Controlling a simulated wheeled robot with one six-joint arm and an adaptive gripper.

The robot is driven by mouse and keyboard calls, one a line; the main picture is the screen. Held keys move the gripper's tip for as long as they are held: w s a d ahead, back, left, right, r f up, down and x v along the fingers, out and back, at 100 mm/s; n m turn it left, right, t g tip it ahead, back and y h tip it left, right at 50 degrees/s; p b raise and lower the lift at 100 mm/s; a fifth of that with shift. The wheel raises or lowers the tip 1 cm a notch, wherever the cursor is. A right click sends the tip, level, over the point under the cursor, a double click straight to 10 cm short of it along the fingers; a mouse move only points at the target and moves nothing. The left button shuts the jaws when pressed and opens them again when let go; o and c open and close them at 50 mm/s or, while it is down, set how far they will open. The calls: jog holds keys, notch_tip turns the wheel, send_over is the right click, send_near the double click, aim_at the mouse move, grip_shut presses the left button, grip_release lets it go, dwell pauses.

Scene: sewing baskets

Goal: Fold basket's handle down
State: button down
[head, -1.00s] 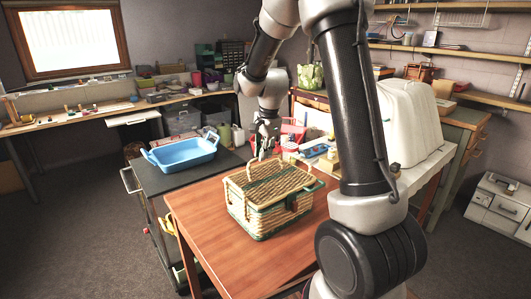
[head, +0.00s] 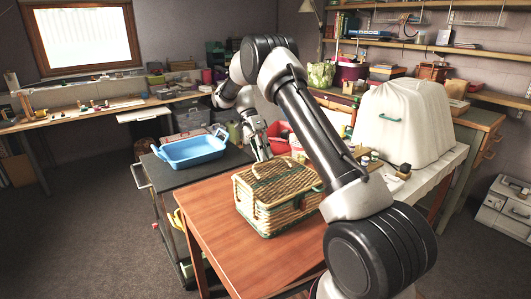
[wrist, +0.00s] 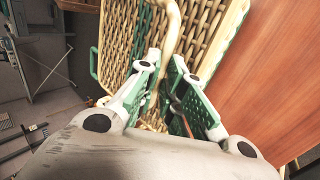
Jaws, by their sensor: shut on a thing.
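The wicker basket (head: 262,212), with its lid closed and green trim, stands on the wooden table in the head view. Its pale cane handle (wrist: 172,28) crosses the woven lid in the wrist view and runs down between my fingertips. My gripper (wrist: 163,72) is shut on this handle, with a green-padded finger on either side. In the head view my gripper (head: 262,157) is at the basket's far edge, near lid height. The handle's exact tilt is hard to tell there. A green side loop (wrist: 94,62) shows on the basket's edge.
A blue tub (head: 190,150) stands on the dark cart left of the wooden table (head: 215,235). A white-covered object (head: 405,120) and small items are on the right-hand table. A red container (head: 279,136) is behind my gripper. The wooden table's front left is clear.

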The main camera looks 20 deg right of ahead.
jog(key=shift+w+f+g, duration=0.2)
jog(key=shift+f+g, duration=0.2)
jog(key=shift+g, duration=0.2)
jog(key=c, duration=1.5)
grip_release()
jog(key=shift+r, duration=0.15)
notch_tip(320, 180, up, 10)
